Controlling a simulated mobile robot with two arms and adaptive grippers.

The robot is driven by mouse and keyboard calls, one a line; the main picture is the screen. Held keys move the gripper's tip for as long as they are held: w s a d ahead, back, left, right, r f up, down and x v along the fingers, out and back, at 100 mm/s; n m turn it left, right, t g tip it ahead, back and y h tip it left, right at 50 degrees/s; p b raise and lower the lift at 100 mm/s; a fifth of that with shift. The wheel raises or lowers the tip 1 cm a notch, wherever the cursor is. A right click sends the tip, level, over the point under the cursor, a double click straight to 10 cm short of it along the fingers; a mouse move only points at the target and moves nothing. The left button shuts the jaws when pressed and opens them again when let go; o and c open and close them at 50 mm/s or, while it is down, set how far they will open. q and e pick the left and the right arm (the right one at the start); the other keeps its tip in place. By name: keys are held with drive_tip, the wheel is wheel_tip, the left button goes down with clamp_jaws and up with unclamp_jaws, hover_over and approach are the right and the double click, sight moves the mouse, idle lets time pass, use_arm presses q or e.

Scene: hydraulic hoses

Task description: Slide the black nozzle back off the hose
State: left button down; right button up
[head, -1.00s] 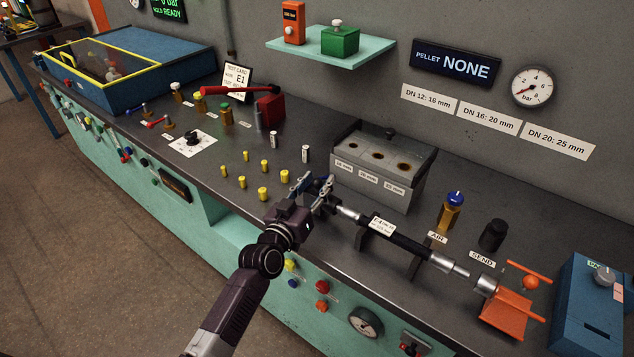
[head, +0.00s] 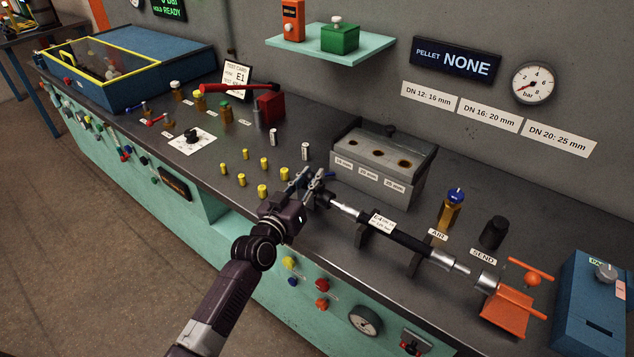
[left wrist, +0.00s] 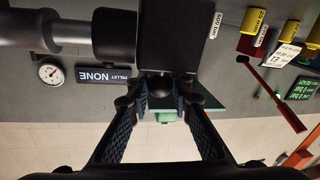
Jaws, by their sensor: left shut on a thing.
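The hose (head: 408,243) lies in cradles on the bench, with silver end fittings and a white label. The black nozzle (head: 323,198) is at its left end, next to the silver fitting (head: 345,209). My left gripper (head: 311,183) is at the nozzle, with its arm coming from the lower left. In the left wrist view the fingers (left wrist: 172,98) close on a rounded dark knob (left wrist: 171,86) below the nozzle's black body (left wrist: 118,36). A grey fitting (left wrist: 68,32) is beside that body. Whether the nozzle still sits around the hose end, I cannot tell. My right gripper is not in view.
A grey block with holes (head: 378,170) stands just behind the hose's left end. Several yellow pellets (head: 262,190) stand to the left. An orange clamp (head: 506,309) is at the hose's right end. An amber bottle (head: 451,209) stands behind the hose.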

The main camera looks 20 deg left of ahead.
use_arm(q)
drive_tip(key=shift+w+a+r, duration=0.1)
drive_tip(key=shift+w+a, duration=0.05)
drive_tip(key=shift+a, duration=0.35)
drive_tip(key=shift+w+a, duration=0.15)
drive_tip(key=shift+a, duration=0.35)
drive_tip(key=c, duration=2)
unclamp_jaws()
drive_tip(key=shift+o, duration=1.4)
drive_tip(key=shift+a, duration=0.15)
drive_tip(key=shift+s, duration=0.35)
drive_tip(key=s+a, duration=0.1)
drive_tip(key=s, duration=1)
drive_tip(key=shift+a, duration=0.35)
